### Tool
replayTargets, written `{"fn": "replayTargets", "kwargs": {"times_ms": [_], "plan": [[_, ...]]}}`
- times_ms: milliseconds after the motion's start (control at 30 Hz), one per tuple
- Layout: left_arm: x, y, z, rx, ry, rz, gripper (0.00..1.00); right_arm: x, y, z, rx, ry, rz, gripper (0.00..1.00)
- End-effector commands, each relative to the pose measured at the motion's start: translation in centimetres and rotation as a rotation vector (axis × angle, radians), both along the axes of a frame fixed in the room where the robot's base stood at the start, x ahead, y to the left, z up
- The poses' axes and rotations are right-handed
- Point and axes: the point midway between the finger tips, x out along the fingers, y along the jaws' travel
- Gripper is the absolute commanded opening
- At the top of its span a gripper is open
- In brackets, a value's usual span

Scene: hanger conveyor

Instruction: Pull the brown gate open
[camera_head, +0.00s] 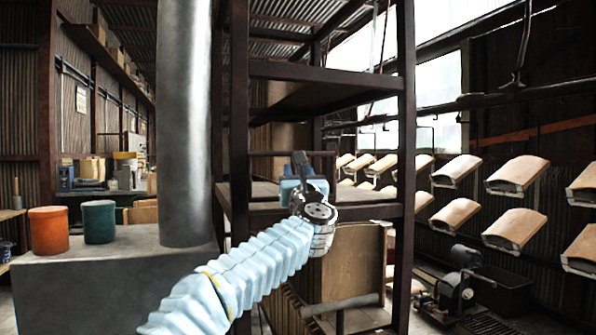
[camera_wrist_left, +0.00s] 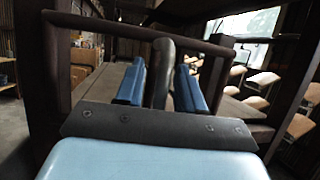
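The brown gate (camera_wrist_left: 133,32) is a dark tubular frame; its top bar crosses the left wrist view. In the head view its bar (camera_head: 268,154) runs across the dark rack opening. A grey upright handle (camera_wrist_left: 161,70) hangs at the top bar, and its tip (camera_head: 300,160) shows in the head view. My left gripper (camera_wrist_left: 160,85) has its two blue fingers on either side of the handle, with narrow gaps seeming to show. In the head view my left gripper (camera_head: 302,180) is at the bar, its fingers mostly hidden. My right gripper is out of view.
A dark steel rack post (camera_head: 405,150) stands just right of my left arm, with a shelf (camera_head: 330,85) above. A grey column (camera_head: 184,125) rises at left, near orange (camera_head: 48,230) and teal (camera_head: 99,221) pots. Hangers with curved wooden pieces (camera_head: 516,175) fill the right.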

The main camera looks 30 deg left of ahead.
Motion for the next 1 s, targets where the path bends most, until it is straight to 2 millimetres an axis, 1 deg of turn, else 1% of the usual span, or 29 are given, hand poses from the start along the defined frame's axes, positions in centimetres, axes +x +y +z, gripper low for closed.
{"fn": "replayTargets", "kwargs": {"times_ms": [133,300,367,400,700,1000], "plan": [[0.0,0.0,0.0,0.000,0.000,0.000,0.38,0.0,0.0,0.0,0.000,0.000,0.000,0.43],[0.0,-0.1,0.0,0.000,0.000,-0.001,0.12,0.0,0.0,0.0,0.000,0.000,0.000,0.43],[0.0,-0.1,-0.1,0.001,0.000,-0.002,0.03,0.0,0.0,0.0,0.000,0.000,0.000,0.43],[0.0,-0.1,-0.1,0.001,0.000,-0.002,0.00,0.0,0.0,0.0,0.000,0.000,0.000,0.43],[0.1,-0.3,-0.1,0.001,0.002,-0.004,0.00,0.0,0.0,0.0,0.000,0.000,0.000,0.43],[-0.1,-1.1,-0.2,0.000,0.003,0.031,0.00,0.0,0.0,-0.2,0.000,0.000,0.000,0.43]]}}
